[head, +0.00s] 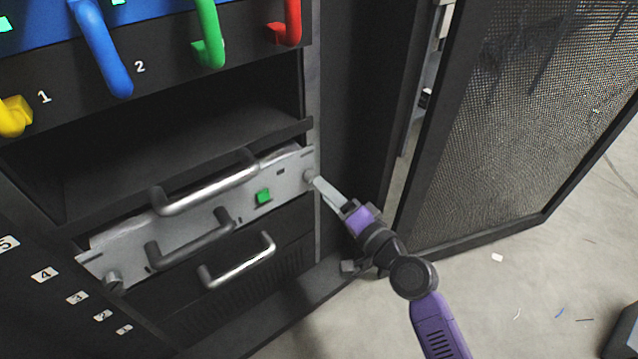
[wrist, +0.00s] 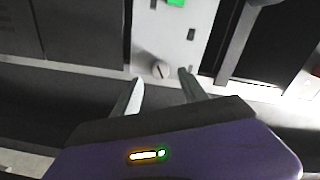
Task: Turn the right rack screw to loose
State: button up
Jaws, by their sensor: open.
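The right rack screw (head: 310,177) is a small grey knob at the right end of the silver rack panel (head: 285,190). In the wrist view the screw (wrist: 160,69) shows a slot across its face, and it lies between and just beyond the fingertips. My gripper (head: 318,184) reaches it from the lower right in the head view. In the wrist view my gripper (wrist: 158,80) is open, with one finger to each side of the screw. I cannot tell whether either finger touches it. The left rack screw (head: 113,285) sits at the panel's lower left end.
Silver handles (head: 207,190) stick out from the panel, with a green light (head: 264,196) near its right end. A lower handle (head: 238,260) is below. Coloured handles (head: 208,35) hang above. The open mesh door (head: 530,110) stands right of my arm.

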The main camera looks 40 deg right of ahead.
jog(key=shift+s, duration=1.45)
jog(key=shift+r, duration=0.1)
jog(key=s+a+n+g, duration=0.1)
jog(key=s+a+n, duration=0.35)
jog(key=s, duration=0.55)
jog(key=s+a+r+n+g, duration=0.1)
jog(key=s+a+n, duration=0.3)
jog(key=s, duration=0.7)
jog(key=s+a+n+g, duration=0.1)
jog(key=s+a+n, duration=0.3)
jog(key=s, duration=0.6)
notch_tip(320, 180, up, 31)
jog(key=n+p, duration=0.1)
jog(key=p, duration=3)
jog(key=shift+s+d+r, duration=0.15)
jog(key=shift+s+d, duration=0.2)
jog(key=shift+d, duration=0.05)
